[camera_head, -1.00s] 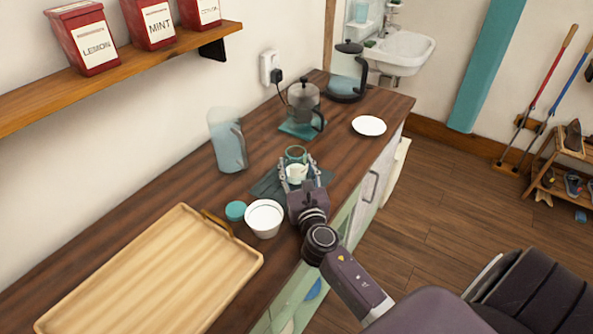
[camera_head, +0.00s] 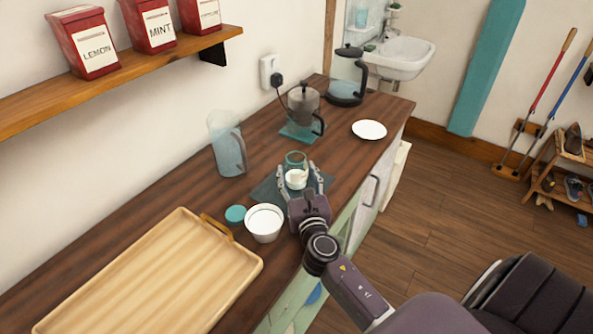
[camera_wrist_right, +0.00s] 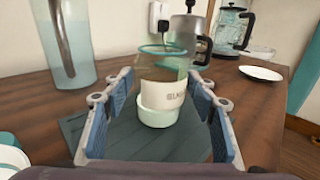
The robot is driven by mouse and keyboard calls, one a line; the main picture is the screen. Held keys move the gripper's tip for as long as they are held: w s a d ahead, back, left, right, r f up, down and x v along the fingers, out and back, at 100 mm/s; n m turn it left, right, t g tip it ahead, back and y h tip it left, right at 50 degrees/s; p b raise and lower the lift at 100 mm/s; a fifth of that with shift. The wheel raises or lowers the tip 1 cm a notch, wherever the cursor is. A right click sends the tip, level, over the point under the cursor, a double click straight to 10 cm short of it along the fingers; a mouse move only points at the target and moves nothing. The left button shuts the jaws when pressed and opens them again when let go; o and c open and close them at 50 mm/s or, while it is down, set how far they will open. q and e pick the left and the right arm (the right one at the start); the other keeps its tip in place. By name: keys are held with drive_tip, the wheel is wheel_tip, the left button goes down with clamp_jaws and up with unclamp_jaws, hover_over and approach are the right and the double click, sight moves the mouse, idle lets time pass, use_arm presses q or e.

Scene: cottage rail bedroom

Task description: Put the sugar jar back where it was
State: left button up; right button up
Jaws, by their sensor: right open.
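The sugar jar is a clear glass jar (camera_head: 296,162) with a teal rim, a white label and a pale base. It stands upright on a dark slate-like mat (camera_head: 266,188) on the counter. In the right wrist view the jar (camera_wrist_right: 163,66) shows part of its lettering and a mint-green band around its bottom. My right gripper (camera_head: 301,174) is open, with one finger on each side of the jar. In the wrist view the gripper (camera_wrist_right: 158,105) shows gaps between its blue finger pads and the jar. My left gripper is not in view.
A white bowl (camera_head: 264,223) and a teal lid (camera_head: 235,214) stand beside the mat. A wooden tray (camera_head: 150,285) fills the front left. A pitcher (camera_head: 227,148), a French press (camera_head: 302,103), a kettle (camera_head: 346,80) and a white plate (camera_head: 369,130) stand farther along. Counter around the plate is clear.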

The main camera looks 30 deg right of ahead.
drive_tip(key=b+v, duration=0.1)
drive_tip(key=v, duration=1)
drive_tip(key=shift+b, duration=0.3)
drive_tip(key=shift+s+f, duration=0.1)
drive_tip(key=shift+f, duration=0.05)
